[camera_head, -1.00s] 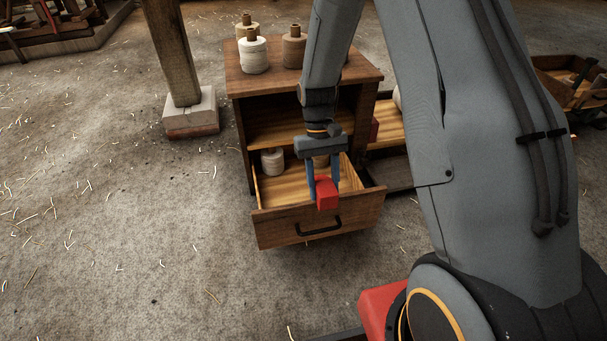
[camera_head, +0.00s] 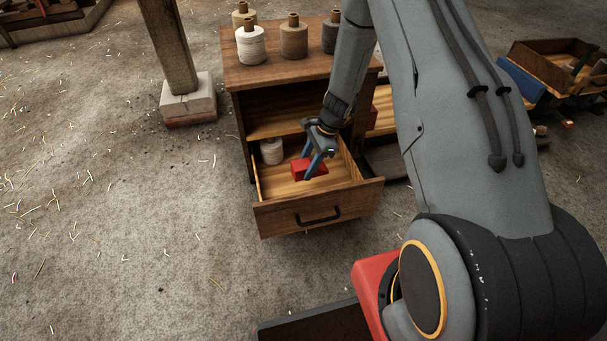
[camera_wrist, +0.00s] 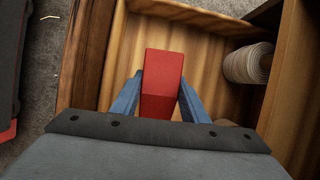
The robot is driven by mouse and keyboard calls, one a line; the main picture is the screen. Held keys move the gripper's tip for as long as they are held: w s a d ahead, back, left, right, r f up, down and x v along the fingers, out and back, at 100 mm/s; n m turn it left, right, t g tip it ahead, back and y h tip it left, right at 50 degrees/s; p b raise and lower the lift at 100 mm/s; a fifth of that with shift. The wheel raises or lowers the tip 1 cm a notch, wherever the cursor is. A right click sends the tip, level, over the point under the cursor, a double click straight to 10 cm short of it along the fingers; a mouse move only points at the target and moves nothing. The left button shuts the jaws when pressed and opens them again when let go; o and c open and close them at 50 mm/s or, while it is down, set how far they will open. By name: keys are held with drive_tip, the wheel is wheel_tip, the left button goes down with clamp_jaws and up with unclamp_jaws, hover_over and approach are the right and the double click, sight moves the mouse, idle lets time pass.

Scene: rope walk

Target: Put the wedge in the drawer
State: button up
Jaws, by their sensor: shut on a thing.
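The red wedge (camera_head: 308,168) is between the blue fingers of my gripper (camera_head: 314,168), which is shut on it. It is inside or just over the open drawer (camera_head: 318,212) of the wooden cabinet; I cannot tell whether it touches the drawer floor. In the wrist view the wedge (camera_wrist: 163,80) lies between both fingers (camera_wrist: 160,98), with the drawer's pale wooden floor (camera_wrist: 205,55) behind it.
A white spool (camera_head: 271,151) stands in the drawer's back left corner. Several spools, one of them white (camera_head: 251,45), stand on the cabinet top (camera_head: 275,73). A post on a stone base (camera_head: 189,100) stands left. The drawer's front left floor is clear.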

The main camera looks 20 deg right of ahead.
drive_tip(key=shift+w+d+f+m, duration=0.2)
drive_tip(key=shift+f+m, duration=0.2)
drive_tip(key=shift+f, duration=0.25)
wheel_tip(320, 180, down, 9)
drive_tip(key=b, duration=0.4)
drive_tip(key=shift+f, duration=0.15)
drive_tip(key=shift+f, duration=0.15)
drive_tip(key=o, duration=1.2)
drive_tip(key=shift+c, duration=0.2)
drive_tip(key=p+v, duration=0.4)
drive_tip(key=v, duration=0.8)
drive_tip(key=shift+s, duration=0.1)
